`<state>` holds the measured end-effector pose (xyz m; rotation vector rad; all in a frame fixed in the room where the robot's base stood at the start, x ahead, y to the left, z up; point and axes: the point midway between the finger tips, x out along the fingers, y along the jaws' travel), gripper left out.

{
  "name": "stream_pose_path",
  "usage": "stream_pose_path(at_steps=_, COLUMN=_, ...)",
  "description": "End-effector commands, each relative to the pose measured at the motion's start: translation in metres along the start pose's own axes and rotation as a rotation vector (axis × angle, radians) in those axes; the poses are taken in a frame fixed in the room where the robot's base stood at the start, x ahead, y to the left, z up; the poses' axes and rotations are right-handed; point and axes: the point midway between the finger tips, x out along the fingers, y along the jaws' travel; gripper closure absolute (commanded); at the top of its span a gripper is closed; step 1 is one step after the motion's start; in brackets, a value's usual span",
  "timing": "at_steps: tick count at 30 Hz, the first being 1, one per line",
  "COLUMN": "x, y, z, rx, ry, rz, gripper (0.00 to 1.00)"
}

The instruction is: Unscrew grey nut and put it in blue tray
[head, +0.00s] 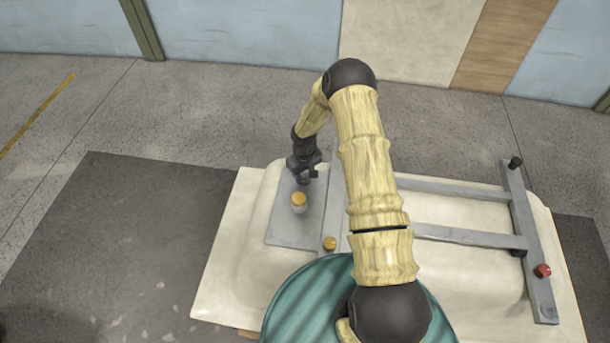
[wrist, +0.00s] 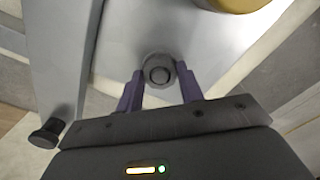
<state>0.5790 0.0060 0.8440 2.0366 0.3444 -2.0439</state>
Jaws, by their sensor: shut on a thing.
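The grey nut (wrist: 158,72) shows in the wrist view as a round grey ring with a darker round centre. My gripper (wrist: 160,83) has its two purple fingers on either side of it, shut on it. In the head view my gripper (head: 303,178) points down over the grey plate (head: 283,232) at the left end of the frame. The nut is small there and mostly hidden by the fingers. I cannot tell whether it still sits on the plate. I cannot make out a blue tray in either view.
A yellow-topped cylinder (head: 299,201) stands close in front of my gripper, and a yellow knob (head: 329,243) sits farther front. The grey frame (head: 470,236) crosses the pale tub shell (head: 228,262) to the right, with a red knob (head: 542,271) and black knobs (head: 515,162).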

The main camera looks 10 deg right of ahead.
Motion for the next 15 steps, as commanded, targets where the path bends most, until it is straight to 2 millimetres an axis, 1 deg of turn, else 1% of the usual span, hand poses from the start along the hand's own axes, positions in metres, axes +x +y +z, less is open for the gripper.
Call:
stream_pose_path(at_steps=1, x=-0.0005, y=-0.0023, z=-0.0043, rx=-0.058, ry=0.012, rz=-0.003, gripper=0.86)
stream_pose_path(at_steps=9, x=-0.0013, y=-0.0022, z=-0.0052, rx=-0.370, ry=0.016, rz=-0.001, gripper=0.86)
stream_pose_path(at_steps=12, x=-0.0016, y=-0.0023, z=-0.0054, rx=-0.426, ry=0.016, rz=-0.001, gripper=0.86)
stream_pose_path(at_steps=15, x=-0.0019, y=-0.0025, z=-0.0057, rx=-0.431, ry=0.017, rz=-0.001, gripper=0.86)
